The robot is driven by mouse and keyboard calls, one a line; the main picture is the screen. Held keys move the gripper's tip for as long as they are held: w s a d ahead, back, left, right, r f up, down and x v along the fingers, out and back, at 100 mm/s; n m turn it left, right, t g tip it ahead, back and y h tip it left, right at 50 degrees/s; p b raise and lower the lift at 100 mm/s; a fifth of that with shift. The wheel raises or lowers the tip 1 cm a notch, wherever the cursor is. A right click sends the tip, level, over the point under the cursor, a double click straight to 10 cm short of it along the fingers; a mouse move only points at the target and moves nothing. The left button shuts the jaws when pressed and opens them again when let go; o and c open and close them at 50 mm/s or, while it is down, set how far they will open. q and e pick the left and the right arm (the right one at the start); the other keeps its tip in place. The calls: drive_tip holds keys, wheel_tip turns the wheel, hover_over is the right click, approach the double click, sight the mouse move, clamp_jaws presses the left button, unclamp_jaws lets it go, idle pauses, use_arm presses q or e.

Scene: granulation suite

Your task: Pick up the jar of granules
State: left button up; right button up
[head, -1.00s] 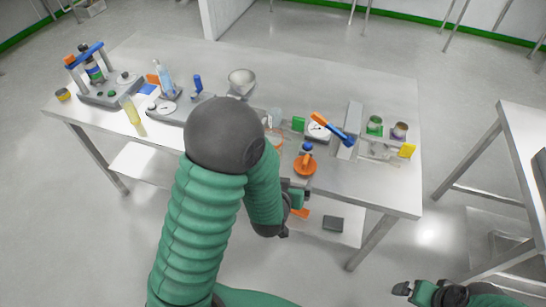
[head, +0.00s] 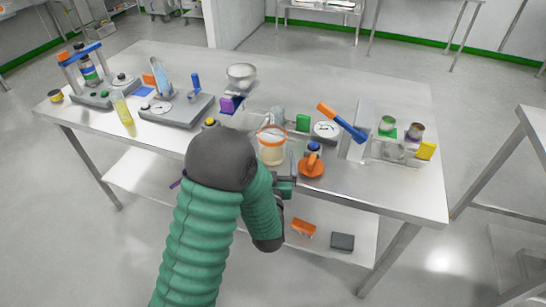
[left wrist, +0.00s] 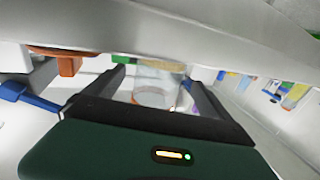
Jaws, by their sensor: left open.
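The jar of granules (head: 272,150) is a clear jar with an orange rim and pale contents. It stands upright near the front edge of the table, just beyond my left gripper (head: 285,180). My left forearm hides part of the gripper in the head view. In the left wrist view, the gripper (left wrist: 158,82) is open, and a clear jar with an orange band (left wrist: 155,92) shows between its fingers. I cannot tell whether the fingers touch it. My right gripper is not in view.
An orange-based item with a blue top (head: 312,162) stands close right of the jar. A round dial (head: 326,129), blue-and-orange handle (head: 343,123) and jar rack (head: 400,150) are farther right. A steel bowl (head: 242,75) is behind. The table's (head: 400,200) front right is clear.

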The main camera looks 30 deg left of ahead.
sight(273, 130)
use_arm(q)
drive_tip(key=x, duration=0.7)
drive_tip(key=shift+w+a+b, duration=0.2)
drive_tip(key=shift+w+b, duration=0.1)
drive_tip(key=shift+b, duration=0.05)
drive_tip(key=shift+d, duration=0.1)
drive_tip(key=c, duration=0.3)
clamp_jaws()
drive_tip(key=shift+r, duration=0.15)
drive_tip(key=shift+r, duration=0.25)
wheel_tip(273, 130, up, 3)
drive_tip(key=shift+s+r+p, duration=0.1)
drive_tip(key=shift+r+p, duration=0.1)
drive_tip(key=shift+p, duration=0.55)
drive_tip(key=v, duration=1)
drive_tip(key=shift+s+d+r+p, duration=0.1)
drive_tip(key=shift+s+r+p, duration=0.1)
drive_tip(key=shift+p, duration=0.15)
drive_tip(key=shift+r+p+v, duration=0.1)
drive_tip(key=shift+p+v, duration=1.3)
drive_tip(key=shift+p, duration=1.1)
drive_tip(key=shift+r+p+v, duration=0.15)
drive_tip(key=shift+p+v, duration=1.2)
drive_tip(key=shift+p, duration=1.15)
